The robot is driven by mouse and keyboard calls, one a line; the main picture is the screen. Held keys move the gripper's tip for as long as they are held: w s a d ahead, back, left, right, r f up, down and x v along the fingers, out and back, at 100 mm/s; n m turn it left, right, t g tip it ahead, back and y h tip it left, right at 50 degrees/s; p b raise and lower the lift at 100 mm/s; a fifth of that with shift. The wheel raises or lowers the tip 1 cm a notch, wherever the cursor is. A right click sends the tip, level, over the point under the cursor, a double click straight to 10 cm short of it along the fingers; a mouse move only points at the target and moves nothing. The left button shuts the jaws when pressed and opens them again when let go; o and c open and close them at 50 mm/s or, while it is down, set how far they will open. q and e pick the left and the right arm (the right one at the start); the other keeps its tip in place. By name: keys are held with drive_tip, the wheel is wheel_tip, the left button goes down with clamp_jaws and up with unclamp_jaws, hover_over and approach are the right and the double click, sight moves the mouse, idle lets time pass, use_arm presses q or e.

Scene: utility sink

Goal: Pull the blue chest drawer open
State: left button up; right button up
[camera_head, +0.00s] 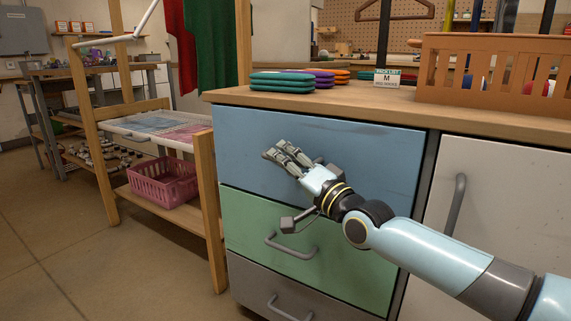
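The blue drawer (370,153) is the top drawer of a chest and its front looks flush with the chest. My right gripper (275,150) is in front of the left-middle part of the blue drawer front, fingers pointing up and left. Its fingers lie close together in this view, and I cannot tell whether they are open or shut, or touching the drawer. The blue drawer's handle is mostly hidden behind the gripper and wrist. My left gripper is not in view.
Below are a green drawer (245,222) and a grey drawer (247,285), both with bar handles. A pale door (500,190) is at right. The wooden top (350,101) holds folded cloths (282,82) and an orange basket (500,88).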

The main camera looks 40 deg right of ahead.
clamp_jaws()
idle(0.3)
drive_tip(key=shift+a, duration=0.1)
